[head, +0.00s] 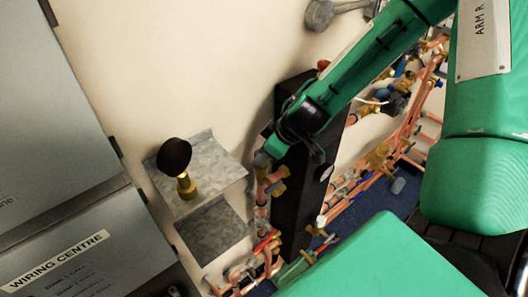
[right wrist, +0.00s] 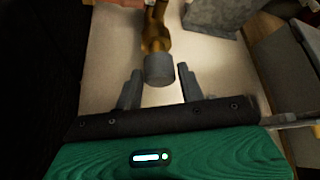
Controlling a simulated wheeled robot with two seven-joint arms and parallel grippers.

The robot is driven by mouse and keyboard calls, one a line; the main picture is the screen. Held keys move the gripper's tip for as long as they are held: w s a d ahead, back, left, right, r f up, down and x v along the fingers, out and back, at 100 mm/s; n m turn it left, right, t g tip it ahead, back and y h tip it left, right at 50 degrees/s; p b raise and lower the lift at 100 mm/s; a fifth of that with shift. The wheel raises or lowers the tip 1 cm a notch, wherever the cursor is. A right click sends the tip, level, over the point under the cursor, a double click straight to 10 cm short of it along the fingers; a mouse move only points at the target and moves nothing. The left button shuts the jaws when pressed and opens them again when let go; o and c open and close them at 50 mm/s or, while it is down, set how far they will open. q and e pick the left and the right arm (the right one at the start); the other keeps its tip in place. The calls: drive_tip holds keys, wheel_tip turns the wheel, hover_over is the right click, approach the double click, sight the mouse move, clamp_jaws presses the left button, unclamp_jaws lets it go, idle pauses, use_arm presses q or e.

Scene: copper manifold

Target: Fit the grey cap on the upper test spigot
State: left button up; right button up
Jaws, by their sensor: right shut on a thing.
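The grey cap (right wrist: 159,69) sits between the two finger tips of my right gripper (right wrist: 160,72) in the right wrist view. My right gripper is shut on it. The cap is at the end of a brass spigot (right wrist: 155,38) and looks in line with it; I cannot tell how far on it is. My left gripper is not in view.
A brass fitting with a dark round head (head: 175,157) stands on a galvanised shelf (head: 219,166) to the left. A tall black box (head: 300,200) stands close behind my right gripper. Copper pipes (head: 345,197) run along the wall. A grey wiring centre cabinet (head: 80,250) fills the left.

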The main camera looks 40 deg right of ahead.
drive_tip(key=shift+f+b, duration=0.9)
drive_tip(key=shift+f, duration=0.05)
idle(0.5)
drive_tip(key=o, duration=1)
drive_tip(key=shift+o, duration=0.2)
wheel_tip(320, 180, up, 9)
drive_tip(key=shift+f+p, duration=0.2)
drive_tip(key=shift+p, duration=0.5)
wheel_tip(320, 180, up, 12)
drive_tip(key=p, duration=1.1)
drive_tip(key=shift+f, duration=0.25)
drive_tip(key=shift+f, duration=0.1)
